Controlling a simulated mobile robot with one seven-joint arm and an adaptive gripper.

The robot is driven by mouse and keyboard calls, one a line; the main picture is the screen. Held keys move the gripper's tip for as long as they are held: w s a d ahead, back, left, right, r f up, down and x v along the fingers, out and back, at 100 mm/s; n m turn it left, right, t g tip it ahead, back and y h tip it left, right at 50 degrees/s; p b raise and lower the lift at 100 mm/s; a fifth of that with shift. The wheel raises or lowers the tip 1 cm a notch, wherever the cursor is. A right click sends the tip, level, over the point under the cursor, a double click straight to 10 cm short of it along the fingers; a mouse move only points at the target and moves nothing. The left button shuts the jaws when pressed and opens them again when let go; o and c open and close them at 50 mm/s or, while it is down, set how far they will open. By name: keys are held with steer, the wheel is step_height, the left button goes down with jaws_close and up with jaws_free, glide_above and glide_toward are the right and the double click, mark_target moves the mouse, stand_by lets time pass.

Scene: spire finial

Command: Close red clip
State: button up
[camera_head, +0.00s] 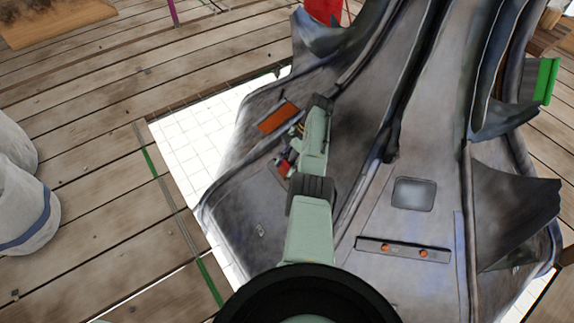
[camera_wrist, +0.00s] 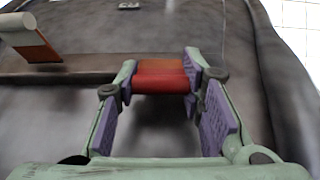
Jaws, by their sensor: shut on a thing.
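The red clip (camera_wrist: 162,76) sits between the two purple-padded fingers of my gripper (camera_wrist: 160,82) in the wrist view. The fingers touch it on both sides, and it lies close against the grey metal surface. In the head view the red clip (camera_head: 284,168) shows as a small red patch on the left flank of the spire base (camera_head: 365,165). My gripper (camera_head: 290,157) is beside it there, and my pale green arm hides part of that area. I cannot tell the clip's exact angle.
A flat orange-brown piece (camera_head: 278,117) lies on the base above the clip; an orange-brown flap (camera_wrist: 38,48) shows left in the wrist view. A bar with two orange knobs (camera_head: 403,250) is on the right. Wooden planks (camera_head: 110,120) surround the base. A green piece (camera_head: 545,80) stands far right.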

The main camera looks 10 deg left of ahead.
steer(key=o, duration=0.8)
steer(key=shift+w+a, duration=0.1)
steer(key=shift+w, duration=0.05)
steer(key=o, duration=0.4)
steer(key=v, duration=1.2)
